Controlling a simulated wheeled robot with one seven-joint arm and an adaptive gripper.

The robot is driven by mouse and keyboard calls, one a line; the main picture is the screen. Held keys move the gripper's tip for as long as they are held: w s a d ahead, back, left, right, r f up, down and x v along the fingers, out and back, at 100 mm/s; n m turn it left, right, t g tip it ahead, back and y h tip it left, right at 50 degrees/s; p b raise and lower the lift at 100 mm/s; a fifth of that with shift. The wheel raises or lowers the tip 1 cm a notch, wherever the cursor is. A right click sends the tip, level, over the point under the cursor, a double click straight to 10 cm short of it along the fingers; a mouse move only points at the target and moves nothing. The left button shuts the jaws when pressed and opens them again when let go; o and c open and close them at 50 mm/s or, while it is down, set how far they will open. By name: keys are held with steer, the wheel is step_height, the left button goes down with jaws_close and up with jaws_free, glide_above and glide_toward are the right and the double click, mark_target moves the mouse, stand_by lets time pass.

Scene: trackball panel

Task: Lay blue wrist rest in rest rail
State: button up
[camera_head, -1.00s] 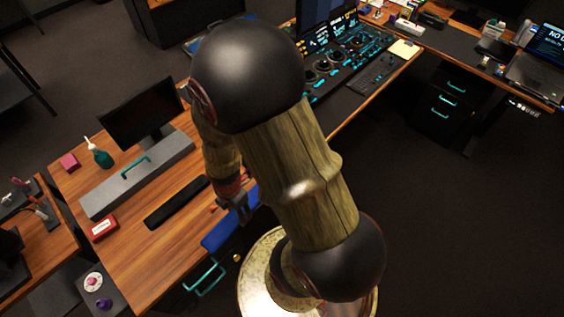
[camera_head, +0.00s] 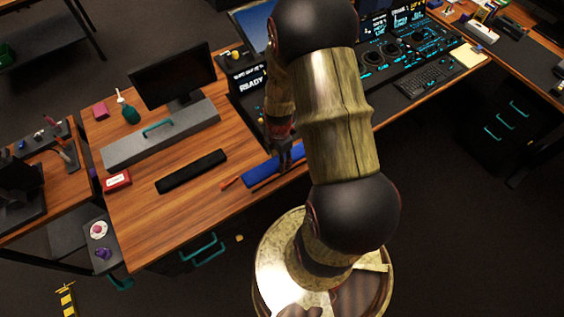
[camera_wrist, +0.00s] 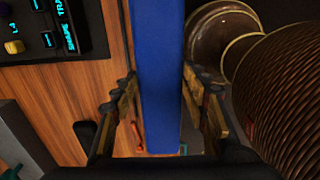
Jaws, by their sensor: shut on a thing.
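The blue wrist rest (camera_head: 264,171) is a long blue bar near the front edge of the wooden desk, right of centre. My gripper (camera_head: 286,160) is shut on it near its right part, with the fingers pointing down. In the wrist view the blue wrist rest (camera_wrist: 161,60) runs lengthwise between the two fingers of my gripper (camera_wrist: 160,100). A long black bar-shaped piece (camera_head: 191,172) lies on the desk to the left; I cannot tell whether it is the rest rail. My arm hides part of the desk and console.
An orange-handled tool (camera_head: 230,183) lies just left of the blue rest. A grey box (camera_head: 125,148) with a teal handle, a monitor (camera_head: 172,76), a green bottle (camera_head: 130,112) and a red box (camera_head: 117,181) stand farther left. A lit console (camera_head: 390,55) stands behind my arm.

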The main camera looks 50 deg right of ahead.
steer(key=d+f, duration=0.1)
steer(key=w+d+f, duration=0.1)
steer(key=d+f, duration=0.1)
steer(key=f, duration=0.1)
steer(key=shift+w+f+b, duration=0.1)
steer(key=shift+w+b, duration=0.25)
steer(key=shift+b, duration=0.05)
step_height(320, 180, down, 3)
steer(key=shift+w+f+b, duration=0.1)
steer(key=shift+f+b, duration=0.05)
steer(key=shift+b, duration=0.3)
steer(key=shift+f+b, duration=0.3)
steer(key=shift+f, duration=0.1)
steer(key=o, duration=1.3)
steer(key=shift+c, duration=0.2)
